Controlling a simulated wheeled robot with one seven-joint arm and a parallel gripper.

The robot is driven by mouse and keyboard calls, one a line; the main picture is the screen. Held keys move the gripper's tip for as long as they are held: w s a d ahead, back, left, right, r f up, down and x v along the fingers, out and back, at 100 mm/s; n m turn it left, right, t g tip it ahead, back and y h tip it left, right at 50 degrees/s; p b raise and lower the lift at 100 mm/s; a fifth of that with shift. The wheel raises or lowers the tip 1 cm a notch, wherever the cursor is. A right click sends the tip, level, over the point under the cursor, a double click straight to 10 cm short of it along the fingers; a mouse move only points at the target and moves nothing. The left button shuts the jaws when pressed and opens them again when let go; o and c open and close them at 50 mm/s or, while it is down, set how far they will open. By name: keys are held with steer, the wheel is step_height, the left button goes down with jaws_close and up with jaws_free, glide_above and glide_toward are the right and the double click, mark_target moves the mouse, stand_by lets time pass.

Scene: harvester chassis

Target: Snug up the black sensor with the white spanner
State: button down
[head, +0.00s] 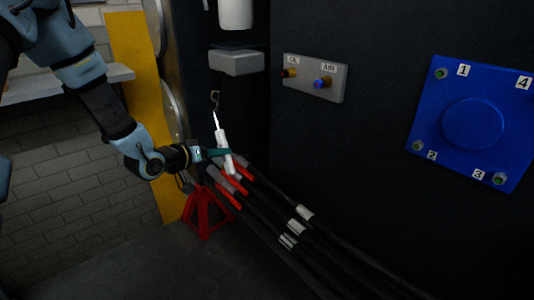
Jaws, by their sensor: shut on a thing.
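My gripper (219,153), with teal fingers, is shut on the white spanner (222,137). The spanner stands nearly upright and slightly tilted, with a thin bright tip at its top and its lower end below the fingers. It is in front of the dark chassis wall, just below a small hook. I cannot pick out the black sensor with certainty in this dark view. The gripper and spanner are left of and below the grey plate with two fittings.
The grey plate (315,78) carries a dark reddish fitting and a blue one. Black hoses (320,238) with red and white bands run low to the right. A red stand (205,213) is below the gripper. A blue numbered cover (437,143) is at right.

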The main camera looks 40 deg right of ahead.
steer(key=s+d+r+m+g+h+b, duration=0.2)
steer(key=s+d, duration=0.6)
steer(key=s, duration=0.4)
step_height(320, 180, up, 3)
steer(key=shift+d+r+m+g+h, duration=0.25)
steer(key=shift+m+g+h, duration=0.45)
steer(key=shift+g, duration=0.5)
steer(key=shift+f, duration=0.1)
steer(key=shift+s+d+f+b, duration=0.1)
steer(key=shift+d+b, duration=0.15)
steer(key=shift+d, duration=0.9)
steer(key=shift+s+d+f+b, duration=0.1)
steer(key=shift+d+b, duration=0.1)
steer(key=shift+d, duration=1.35)
steer(key=shift+s+d, duration=0.1)
steer(key=shift+d, duration=0.75)
